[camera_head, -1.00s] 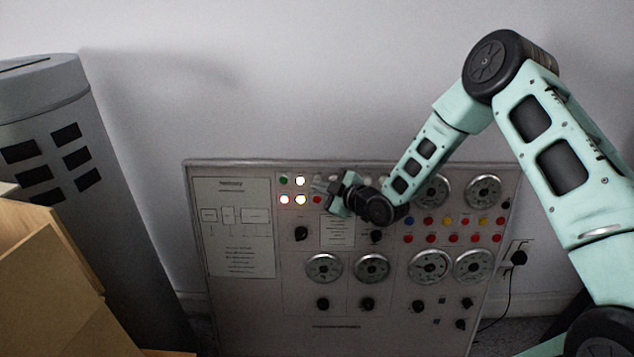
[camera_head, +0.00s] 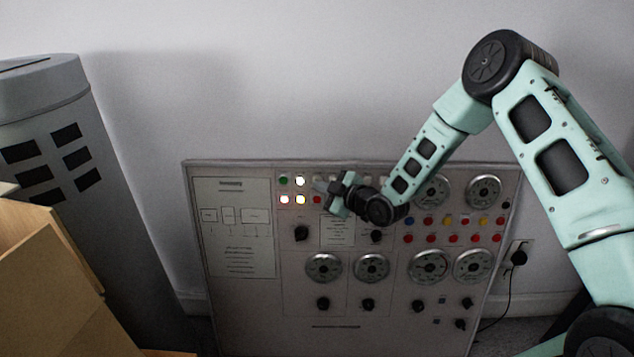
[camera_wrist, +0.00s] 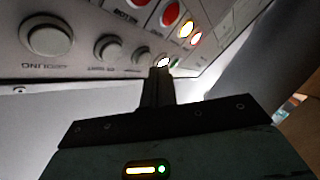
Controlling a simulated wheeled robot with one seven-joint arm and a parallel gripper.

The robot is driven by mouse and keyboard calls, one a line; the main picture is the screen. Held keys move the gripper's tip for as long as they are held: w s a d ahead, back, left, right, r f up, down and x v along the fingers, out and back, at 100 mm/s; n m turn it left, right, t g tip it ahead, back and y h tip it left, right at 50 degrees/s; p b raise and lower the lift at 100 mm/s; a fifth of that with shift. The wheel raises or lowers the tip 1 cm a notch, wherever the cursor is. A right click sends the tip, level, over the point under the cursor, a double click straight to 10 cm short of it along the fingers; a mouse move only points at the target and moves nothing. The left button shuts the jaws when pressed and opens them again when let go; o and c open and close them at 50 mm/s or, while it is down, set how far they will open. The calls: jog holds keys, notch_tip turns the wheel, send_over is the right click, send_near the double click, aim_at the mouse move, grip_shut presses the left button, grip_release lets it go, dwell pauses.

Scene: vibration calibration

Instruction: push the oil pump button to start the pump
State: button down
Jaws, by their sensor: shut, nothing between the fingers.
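The control panel (camera_head: 232,296) leans against the wall. A row of round buttons runs along its top, with a second row of coloured ones below. In the wrist view a lit white button (camera_wrist: 163,62) is right at my fingertips, beside a green button (camera_wrist: 175,62). An unlit pale button (camera_wrist: 143,54) sits just left of the tips. The labels are inverted and mostly unreadable, so I cannot tell which button is the oil pump's. My gripper (camera_head: 320,186) is shut and empty at the upper row; it also shows in the wrist view (camera_wrist: 158,75). Contact cannot be told.
A lit yellow button (camera_wrist: 186,28), a lit red one (camera_wrist: 196,38) and an unlit red one (camera_wrist: 170,13) are close by. Dials (camera_head: 324,268) and knobs fill the lower panel. A grey cylinder (camera_head: 110,210) and a cardboard box (camera_head: 45,290) stand left.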

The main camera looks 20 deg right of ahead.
jog(key=shift+w, duration=0.15)
jog(key=shift+w+d+b, duration=0.1)
jog(key=shift+w+b, duration=0.2)
jog(key=shift+w+d+f+b, duration=0.1)
jog(key=shift+w+f+b, duration=0.05)
jog(key=shift+w+b, duration=0.2)
dwell(0.8)
dwell(0.3)
jog(key=shift+s+a, duration=0.2)
jog(key=shift+s, duration=0.55)
jog(key=shift+s+a+r+p, duration=0.1)
jog(key=shift+s+a+r, duration=0.15)
jog(key=shift+s, duration=0.55)
jog(key=shift+s+a+r+p, duration=0.15)
jog(key=shift+s+a+r, duration=0.05)
jog(key=shift+s, duration=0.6)
jog(key=shift+s+a+r+p, duration=0.1)
jog(key=shift+s+a+r, duration=0.15)
jog(key=shift+s, duration=0.55)
